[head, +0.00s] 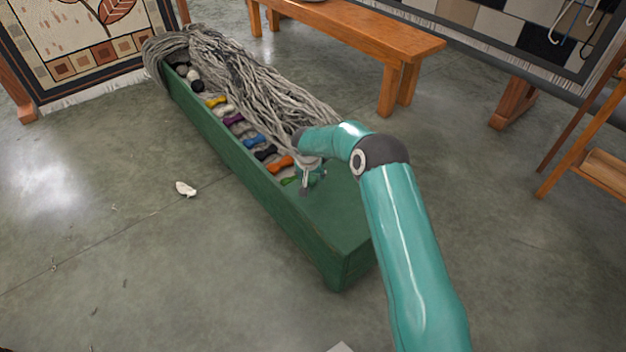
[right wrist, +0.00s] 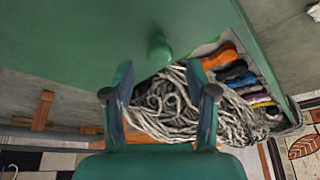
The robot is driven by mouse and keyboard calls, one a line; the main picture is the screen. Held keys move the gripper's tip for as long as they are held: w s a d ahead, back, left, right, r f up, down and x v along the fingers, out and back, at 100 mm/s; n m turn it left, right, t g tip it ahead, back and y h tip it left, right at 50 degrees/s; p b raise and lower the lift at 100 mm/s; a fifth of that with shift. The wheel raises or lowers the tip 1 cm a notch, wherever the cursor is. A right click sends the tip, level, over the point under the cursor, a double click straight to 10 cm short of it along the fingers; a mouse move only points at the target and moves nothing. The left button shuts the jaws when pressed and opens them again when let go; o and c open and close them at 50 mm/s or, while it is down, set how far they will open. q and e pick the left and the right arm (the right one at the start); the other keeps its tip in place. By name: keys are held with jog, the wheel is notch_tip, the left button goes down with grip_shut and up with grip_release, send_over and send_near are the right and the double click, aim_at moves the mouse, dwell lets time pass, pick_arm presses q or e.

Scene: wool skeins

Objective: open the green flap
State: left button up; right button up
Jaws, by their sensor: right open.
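The green flap (head: 335,218) lies flat over the near end of a long green box (head: 232,165) and looks closed. In the right wrist view the flap (right wrist: 80,35) fills the upper left, with a round green knob (right wrist: 160,50) near its edge. My right gripper (head: 310,184) is over the flap's inner edge. In the right wrist view its two fingers (right wrist: 160,68) are spread open and empty, with the knob showing just past and between the tips. I cannot tell how high they are above it. My left gripper is not in view.
Grey yarn (head: 255,75) and several coloured skeins (head: 254,141) fill the box's uncovered part. A wooden bench (head: 370,35) stands behind it. A small white scrap (head: 186,188) lies on the floor to the left. The floor in front is mostly clear.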

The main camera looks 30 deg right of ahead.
aim_at(312, 179)
jog(key=shift+x, duration=1.65)
